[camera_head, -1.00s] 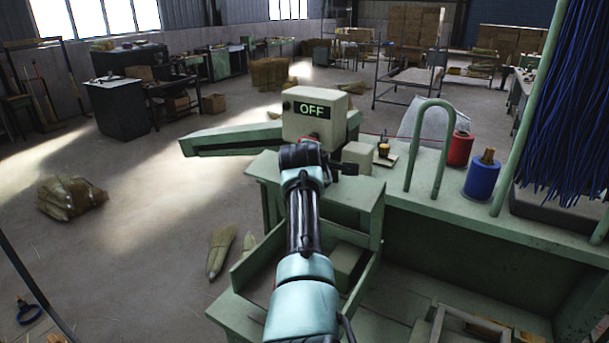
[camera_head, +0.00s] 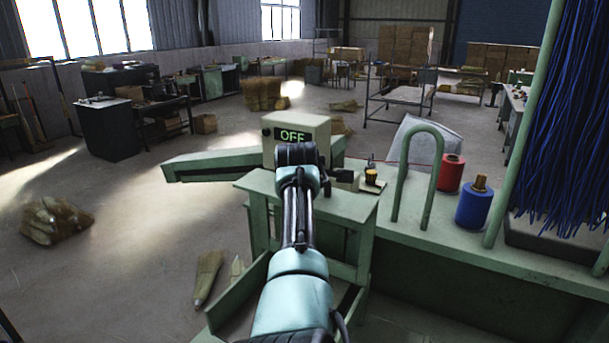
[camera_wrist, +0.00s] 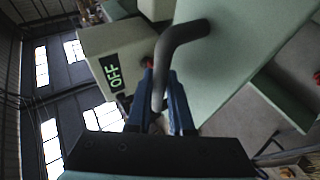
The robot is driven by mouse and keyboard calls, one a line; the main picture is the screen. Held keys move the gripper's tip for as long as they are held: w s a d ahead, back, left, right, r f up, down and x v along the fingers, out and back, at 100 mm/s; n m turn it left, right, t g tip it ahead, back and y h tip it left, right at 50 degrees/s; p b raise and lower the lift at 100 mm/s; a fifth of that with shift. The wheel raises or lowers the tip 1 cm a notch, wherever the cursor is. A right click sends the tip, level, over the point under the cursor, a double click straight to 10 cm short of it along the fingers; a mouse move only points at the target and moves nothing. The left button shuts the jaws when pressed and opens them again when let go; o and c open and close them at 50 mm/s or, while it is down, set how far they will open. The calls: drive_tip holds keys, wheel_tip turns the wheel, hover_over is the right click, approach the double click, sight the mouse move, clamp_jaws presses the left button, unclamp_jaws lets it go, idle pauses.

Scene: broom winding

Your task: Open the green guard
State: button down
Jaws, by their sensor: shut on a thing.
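The green guard (camera_wrist: 222,62) shows in the wrist view as a flat pale green panel with a bent dark grey handle (camera_wrist: 180,42). My gripper (camera_wrist: 160,84) has its blue fingers on both sides of the handle and is shut on it. In the head view my wrist covers the fingers and the handle. A pale green panel top (camera_head: 340,200) shows there beside my arm, but I cannot tell clearly which part of it is the guard.
A control box reading OFF (camera_head: 297,138) stands just behind my wrist, close to the fingers. A green hooped bar (camera_head: 418,160), a red spool (camera_head: 449,174) and a blue spool (camera_head: 474,204) stand on the bench to the right. Blue bristles hang at far right.

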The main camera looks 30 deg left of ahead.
drive_tip(key=shift+a, duration=0.1)
drive_tip(key=c, duration=0.8)
unclamp_jaws()
drive_tip(key=shift+c, duration=0.2)
drive_tip(key=shift+o, duration=0.2)
drive_tip(key=shift+s, duration=0.1)
drive_tip(key=b+v, duration=0.6)
drive_tip(key=v, duration=0.7)
drive_tip(key=shift+r, duration=0.1)
drive_tip(key=s+d+r+m+t+b, duration=0.1)
drive_tip(key=s+d+r+m+t, duration=0.35)
drive_tip(key=d+r, duration=0.2)
drive_tip(key=s+d+r+m+t+b, duration=0.1)
drive_tip(key=s+d+r+m+t, duration=0.3)
drive_tip(key=d+r+m+t, duration=0.3)
drive_tip(key=s+d+r+m+t+h, duration=0.2)
drive_tip(key=s+d+m, duration=0.2)
drive_tip(key=s+d, duration=0.2)
drive_tip(key=s+d+r+m+t+h, duration=0.2)
drive_tip(key=s+d+m+t+h, duration=0.1)
drive_tip(key=s+d, duration=0.4)
drive_tip(key=s+m, duration=0.1)
drive_tip(key=s, duration=0.1)
drive_tip(key=shift+s+d+r, duration=0.3)
drive_tip(key=shift+d, duration=0.05)
